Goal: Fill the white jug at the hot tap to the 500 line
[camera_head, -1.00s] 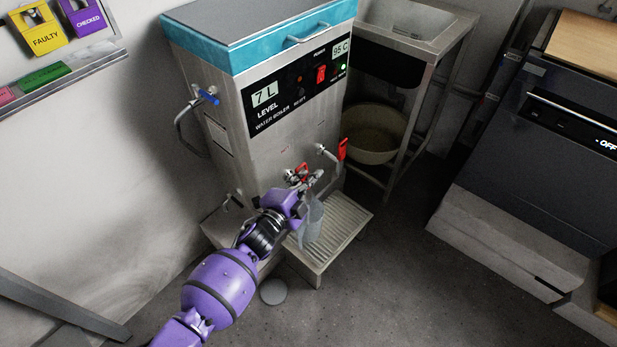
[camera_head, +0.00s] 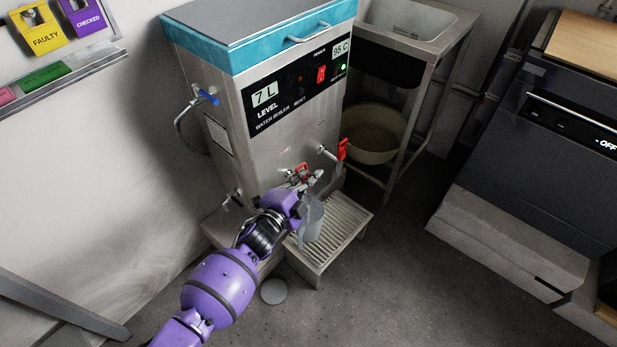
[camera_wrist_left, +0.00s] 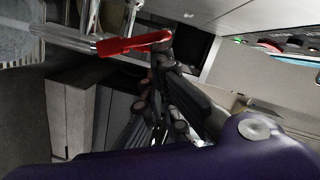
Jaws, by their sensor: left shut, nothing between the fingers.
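The water boiler (camera_head: 225,115) has two front taps with red handles, one on the left (camera_head: 302,168) and one on the right (camera_head: 342,149). A pale, greyish jug (camera_head: 311,222) stands on the slatted drip tray (camera_head: 345,218) below the left tap, partly hidden by my arm. My left gripper (camera_head: 312,181) is shut and empty, close to the left tap. In the left wrist view, a red tap lever (camera_wrist_left: 130,45) lies just beyond the dark fingers (camera_wrist_left: 160,60); I cannot tell whether they touch. The jug's 500 line and water level are not readable. My right gripper is not in view.
The boiler panel (camera_head: 300,85) reads 7 L and 95 C. A sink stand (camera_head: 430,45) with a round tub (camera_head: 375,135) beneath stands to the right. A dark oven (camera_head: 570,130) showing OFF is further right.

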